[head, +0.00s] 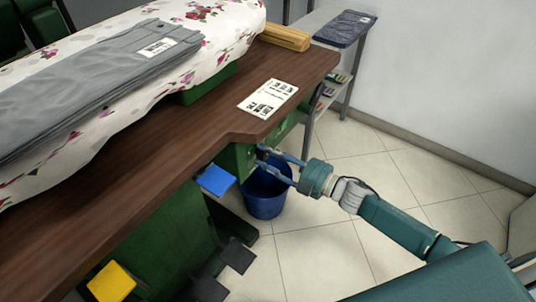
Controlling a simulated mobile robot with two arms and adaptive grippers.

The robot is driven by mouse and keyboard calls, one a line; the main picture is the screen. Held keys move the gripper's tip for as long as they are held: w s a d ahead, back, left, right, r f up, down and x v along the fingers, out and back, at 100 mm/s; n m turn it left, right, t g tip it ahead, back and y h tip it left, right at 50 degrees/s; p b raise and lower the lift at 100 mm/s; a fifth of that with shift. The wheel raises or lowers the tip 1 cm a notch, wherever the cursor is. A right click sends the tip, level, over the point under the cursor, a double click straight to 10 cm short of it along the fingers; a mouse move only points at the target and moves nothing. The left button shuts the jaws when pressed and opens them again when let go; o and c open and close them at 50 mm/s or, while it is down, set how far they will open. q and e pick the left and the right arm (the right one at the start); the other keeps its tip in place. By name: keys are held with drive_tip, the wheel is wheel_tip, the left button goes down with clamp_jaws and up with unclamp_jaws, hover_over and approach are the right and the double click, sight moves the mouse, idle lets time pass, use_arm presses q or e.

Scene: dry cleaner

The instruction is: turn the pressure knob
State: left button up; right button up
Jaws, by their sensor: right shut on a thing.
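My right gripper (263,156) reaches in from the right, below the table edge. Its fingertips are at the green housing (235,158) under the brown tabletop, closed around the pressure knob there. The knob is small and almost wholly hidden between the fingers, so its turn position cannot be read. My left gripper is not in view.
The brown tabletop (185,148) overhangs the housing. A blue bucket (263,203) stands on the floor just below my right gripper. Blue (215,180) and yellow (111,282) pedals stick out below the table. Tiled floor at right is clear.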

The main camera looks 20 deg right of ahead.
drive_tip(key=shift+a, duration=0.1)
idle(0.3)
drive_tip(key=o, duration=1.1)
drive_tip(key=shift+s, duration=0.1)
drive_tip(key=shift+o, duration=0.2)
drive_tip(key=v, duration=1.2)
